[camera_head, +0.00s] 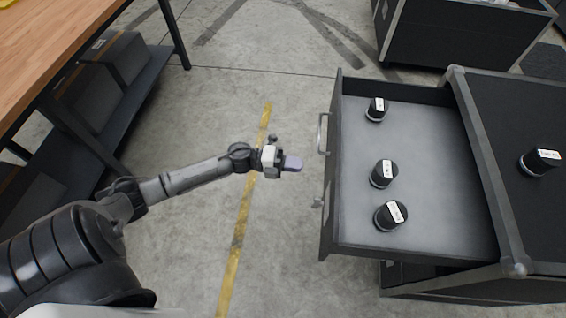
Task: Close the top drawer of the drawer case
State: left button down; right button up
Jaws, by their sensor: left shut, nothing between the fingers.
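The drawer case (524,215) is black with grey metal edges and stands at the right. Its top drawer (432,140) is pulled well out to the left, with a grey floor and black walls. Its front panel carries a metal handle (322,133) and a small metal fitting (317,202). My left gripper (292,163) is shut and empty. It is left of the drawer front, apart from it, between the handle and the fitting as seen from above. My right gripper is not in view.
Dark round-topped objects with white labels lie in the drawer (384,173), and one is on the case top (539,162). Another black case (464,40) stands behind. A wooden-topped bench (48,45) is at the left. Concrete floor with a yellow line is clear between.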

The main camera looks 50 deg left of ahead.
aim_at(330, 169)
pick_arm(q)
jog(key=b+x, duration=0.1)
jog(key=x, duration=0.6)
jog(key=shift+w+d, duration=0.15)
jog(key=shift+w, duration=0.05)
